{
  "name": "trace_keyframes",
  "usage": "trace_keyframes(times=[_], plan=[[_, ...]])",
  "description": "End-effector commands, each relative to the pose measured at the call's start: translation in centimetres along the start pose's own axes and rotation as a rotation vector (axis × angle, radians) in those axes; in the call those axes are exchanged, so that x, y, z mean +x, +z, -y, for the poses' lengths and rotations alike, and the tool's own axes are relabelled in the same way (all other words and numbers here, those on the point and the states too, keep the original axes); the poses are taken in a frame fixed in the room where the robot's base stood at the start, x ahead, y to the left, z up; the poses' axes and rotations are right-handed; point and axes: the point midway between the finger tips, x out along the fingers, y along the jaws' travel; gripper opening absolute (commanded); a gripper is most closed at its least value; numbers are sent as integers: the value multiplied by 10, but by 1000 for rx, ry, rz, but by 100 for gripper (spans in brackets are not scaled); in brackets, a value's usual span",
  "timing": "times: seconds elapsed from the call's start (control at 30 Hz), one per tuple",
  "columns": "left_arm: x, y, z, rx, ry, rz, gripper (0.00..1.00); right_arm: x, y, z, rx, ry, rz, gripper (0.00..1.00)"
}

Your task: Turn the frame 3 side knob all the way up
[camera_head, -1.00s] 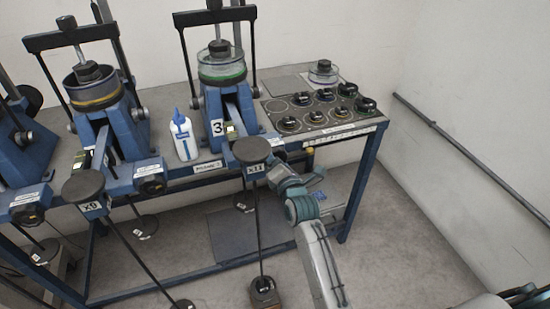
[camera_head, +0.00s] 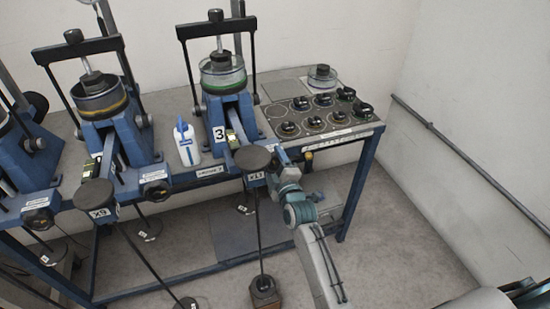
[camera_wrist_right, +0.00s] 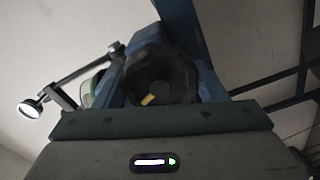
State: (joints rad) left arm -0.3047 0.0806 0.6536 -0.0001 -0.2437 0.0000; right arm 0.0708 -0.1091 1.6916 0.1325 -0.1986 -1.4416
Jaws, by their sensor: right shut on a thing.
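The arm and gripper hide the knob in the head view. In the right wrist view the dark, faceted side knob (camera_wrist_right: 162,78) shows large, just beyond the gripper's edge, with a small yellow mark low on its face. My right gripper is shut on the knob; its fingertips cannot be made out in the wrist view. My left gripper is not in view.
A white bottle (camera_head: 187,145) stands left of frame 3. Other blue frames (camera_head: 107,120) fill the left.

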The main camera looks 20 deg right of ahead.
Motion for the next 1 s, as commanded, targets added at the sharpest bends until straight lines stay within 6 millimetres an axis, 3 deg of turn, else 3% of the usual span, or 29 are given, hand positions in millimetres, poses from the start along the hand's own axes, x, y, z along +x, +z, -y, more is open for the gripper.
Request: trace_keyframes(times=[0.03, 0.07, 0.13, 0.47, 1.0], plan=[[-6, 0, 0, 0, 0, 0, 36, 1, -2, -5, 53, 2, -1, 24], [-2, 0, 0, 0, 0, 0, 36, 1, 0, -2, 44, 3, -1, 71], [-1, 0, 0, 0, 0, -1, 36, 1, 0, -2, 40, 3, -1, 82], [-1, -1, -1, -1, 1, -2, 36, -4, 0, 0, 38, 1, -1, 82], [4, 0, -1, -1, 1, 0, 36, -59, 0, 0, 36, 1, 0, 82]])
